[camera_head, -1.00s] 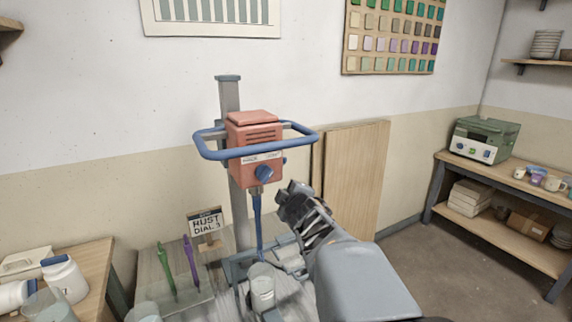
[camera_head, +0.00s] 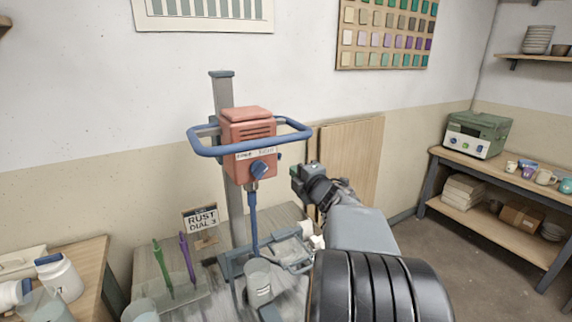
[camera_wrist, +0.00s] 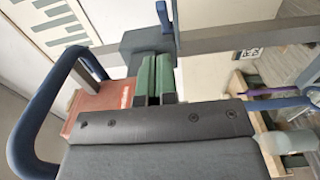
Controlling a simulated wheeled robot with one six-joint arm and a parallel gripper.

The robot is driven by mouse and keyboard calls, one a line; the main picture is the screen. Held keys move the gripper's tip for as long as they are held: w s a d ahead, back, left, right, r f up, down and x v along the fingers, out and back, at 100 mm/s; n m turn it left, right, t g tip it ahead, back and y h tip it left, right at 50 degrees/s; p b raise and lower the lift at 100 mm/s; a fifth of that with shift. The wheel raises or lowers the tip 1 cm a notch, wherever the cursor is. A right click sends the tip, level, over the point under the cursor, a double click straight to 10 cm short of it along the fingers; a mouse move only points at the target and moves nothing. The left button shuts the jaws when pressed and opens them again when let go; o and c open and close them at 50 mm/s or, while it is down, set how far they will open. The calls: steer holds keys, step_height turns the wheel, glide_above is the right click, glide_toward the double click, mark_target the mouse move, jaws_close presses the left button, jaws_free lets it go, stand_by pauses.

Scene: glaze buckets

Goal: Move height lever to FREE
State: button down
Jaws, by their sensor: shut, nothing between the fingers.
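The mixer's red motor head (camera_head: 249,135) sits on a grey column (camera_head: 222,95), ringed by a blue handle (camera_head: 220,151), with a blue dial (camera_head: 259,171) on its front. In the wrist view the red head (camera_wrist: 95,108) lies left of my fingers, with a dark grey block (camera_wrist: 143,45) beyond them. A short blue bar (camera_wrist: 166,18) by that block may be the height lever; I cannot read any FREE mark. My gripper (camera_head: 303,175) is to the right of the head, apart from it in the head view. Its green fingers (camera_wrist: 152,80) are shut and empty.
Below stand a clear bucket (camera_head: 259,283) near the blue mixing shaft (camera_head: 252,215), green and purple sticks (camera_head: 187,258) and a RUST DIAL 3 sign (camera_head: 201,221). A wooden board (camera_head: 350,165) leans behind my arm. A white jar (camera_head: 61,279) stands at left.

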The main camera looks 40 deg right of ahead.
steer(key=w+d+p, duration=0.1)
steer(key=w, duration=0.8)
steer(key=shift+w+d+p, duration=0.15)
steer(key=shift+w+p, duration=0.1)
steer(key=shift+p, duration=0.15)
steer(key=shift+w+y, duration=0.1)
steer(key=shift+y, duration=0.3)
